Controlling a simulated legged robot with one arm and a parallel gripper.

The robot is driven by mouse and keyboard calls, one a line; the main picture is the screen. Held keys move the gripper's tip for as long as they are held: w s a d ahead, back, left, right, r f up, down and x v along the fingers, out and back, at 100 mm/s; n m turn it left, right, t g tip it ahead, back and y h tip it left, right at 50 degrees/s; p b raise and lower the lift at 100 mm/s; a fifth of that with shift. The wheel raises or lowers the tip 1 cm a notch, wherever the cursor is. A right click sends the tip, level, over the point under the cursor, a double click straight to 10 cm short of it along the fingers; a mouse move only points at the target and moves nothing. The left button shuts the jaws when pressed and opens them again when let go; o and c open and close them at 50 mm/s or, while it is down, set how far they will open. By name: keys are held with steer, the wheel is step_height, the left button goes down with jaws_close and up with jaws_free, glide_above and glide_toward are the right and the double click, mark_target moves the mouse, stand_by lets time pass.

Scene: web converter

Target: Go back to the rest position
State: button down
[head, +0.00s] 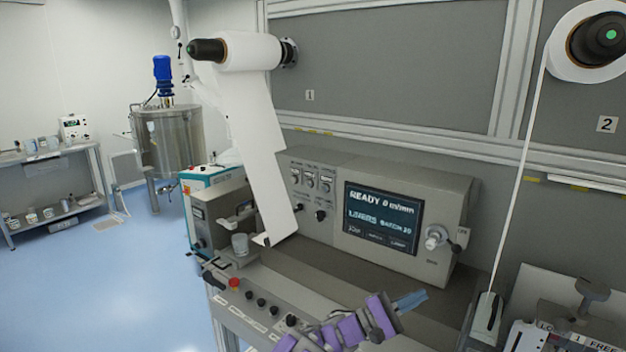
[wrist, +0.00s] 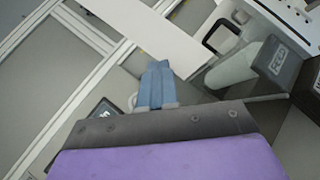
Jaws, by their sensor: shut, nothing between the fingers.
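My gripper (head: 411,300) has blue fingers and a purple and grey arm behind it. In the head view it is at the bottom, over the dark worktop of the machine, in front of and below the display panel. In the wrist view the blue fingers (wrist: 157,82) lie together, shut, with nothing between them. My arm comes up from the bottom edge of the head view.
The control box with its screen (head: 381,218) reads "READY 0 m/min". A white web hangs from the roll (head: 250,52) at left. Roll 2 (head: 588,42) feeds a thin strip at right. A front panel (head: 262,303) has knobs and a red button. Blue floor (head: 120,280) is open at left.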

steer(key=s+d+r+m+g+y, duration=0.35)
steer(key=s+d+g, duration=0.2)
steer(key=s, duration=0.35)
steer(key=s+d+r+m+g+y, duration=0.3)
steer(key=s+d+r+m+g, duration=0.15)
steer(key=s+d, duration=0.4)
steer(key=s+a+f+m+y, duration=0.1)
steer(key=s+a+f+y, duration=0.2)
steer(key=s, duration=0.3)
steer(key=s+a+f+m+t+y, duration=0.1)
steer(key=s+a+f+y, duration=0.15)
steer(key=s, duration=0.35)
steer(key=s+a+f+m+y, duration=0.1)
steer(key=s+a+f+y, duration=0.1)
steer(key=s+a+y, duration=0.3)
steer(key=s+a+f+t+y, duration=0.1)
steer(key=s+a+f+y, duration=0.1)
steer(key=a, duration=0.4)
steer(key=s+a+f+n+t+y, duration=0.1)
steer(key=s+a+f+t+y, duration=0.1)
steer(key=s+a, duration=0.3)
steer(key=shift+s+a+y, duration=0.25)
steer(key=shift+a+y, duration=0.4)
steer(key=shift+y, duration=0.05)
